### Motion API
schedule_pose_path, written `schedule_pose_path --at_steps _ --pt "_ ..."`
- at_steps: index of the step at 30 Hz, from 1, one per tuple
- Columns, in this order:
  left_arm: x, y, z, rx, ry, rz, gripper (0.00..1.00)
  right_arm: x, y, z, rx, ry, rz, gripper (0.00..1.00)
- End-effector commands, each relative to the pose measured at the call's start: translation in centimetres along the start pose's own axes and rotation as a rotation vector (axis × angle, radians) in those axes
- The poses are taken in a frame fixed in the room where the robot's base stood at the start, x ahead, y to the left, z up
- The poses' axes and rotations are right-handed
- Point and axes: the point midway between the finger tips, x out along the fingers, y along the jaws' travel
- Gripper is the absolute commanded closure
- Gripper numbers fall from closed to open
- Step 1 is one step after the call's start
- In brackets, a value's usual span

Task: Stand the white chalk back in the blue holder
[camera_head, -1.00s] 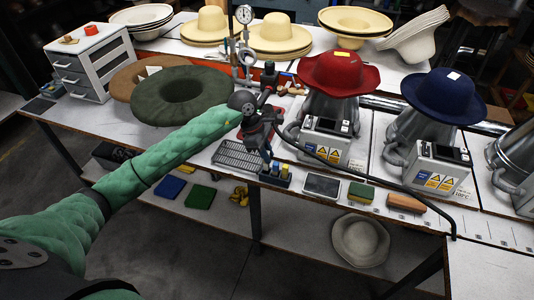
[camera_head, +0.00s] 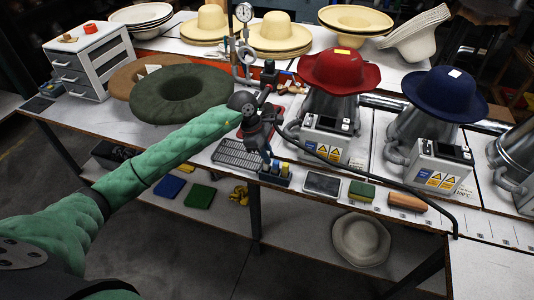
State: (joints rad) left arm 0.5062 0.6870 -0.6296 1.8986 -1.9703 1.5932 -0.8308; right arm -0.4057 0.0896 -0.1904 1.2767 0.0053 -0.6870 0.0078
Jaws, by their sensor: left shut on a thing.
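The blue holder (camera_head: 274,177) stands near the front edge of the bench, with small coloured chalks upright in it, a yellow one (camera_head: 284,168) among them. My left gripper (camera_head: 265,156) points down right over the holder, at its left part. It is shut on a thin piece that I take for the white chalk; the fingers and the small size hide most of it. I cannot tell whether its lower end is inside the holder or just above. My right gripper is not in view.
A metal grate (camera_head: 237,154) lies left of the holder, and a dark tablet (camera_head: 322,184) lies to its right. A green-and-yellow sponge (camera_head: 361,191) and a brown block (camera_head: 407,201) are farther right. A black hose crosses behind them. The red hat (camera_head: 338,70) stands on its press behind.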

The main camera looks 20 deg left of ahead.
Motion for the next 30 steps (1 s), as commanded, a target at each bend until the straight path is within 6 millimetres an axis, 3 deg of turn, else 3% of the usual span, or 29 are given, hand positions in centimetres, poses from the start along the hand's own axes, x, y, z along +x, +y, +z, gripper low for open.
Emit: schedule_pose_path --at_steps 30 --pt "1.6 0.0 -0.7 0.0 0.0 0.0 1.0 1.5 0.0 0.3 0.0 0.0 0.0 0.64"
